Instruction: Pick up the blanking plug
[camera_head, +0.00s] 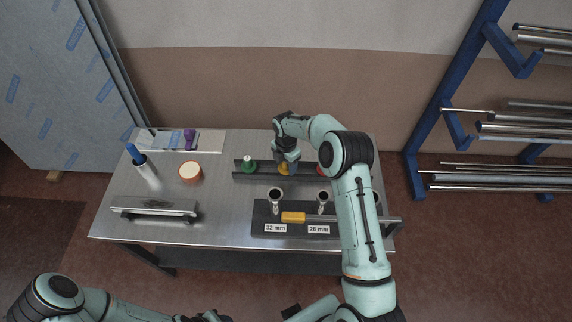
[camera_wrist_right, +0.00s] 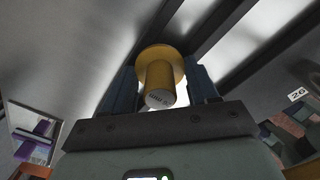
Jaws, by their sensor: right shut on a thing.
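My right gripper (camera_head: 287,160) reaches down over the dark rack (camera_head: 262,176) at the back of the bench. It is shut on a yellow blanking plug (camera_head: 284,169). In the right wrist view the plug (camera_wrist_right: 160,80) sits between the two fingers (camera_wrist_right: 162,90), with its wide flange away from me and its marked round end towards me. I cannot tell whether the plug is clear of the rack. A green plug (camera_head: 248,163) stands at the rack's left, and a red one (camera_head: 320,171) is partly hidden by my right arm. My left gripper is out of view.
Two metal tube ends (camera_head: 275,197) stand on a dark block with labels "32 mm" and "26 mm", beside a yellow-handled tool (camera_head: 294,217). A blue pipe rack (camera_head: 430,125) stands right.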

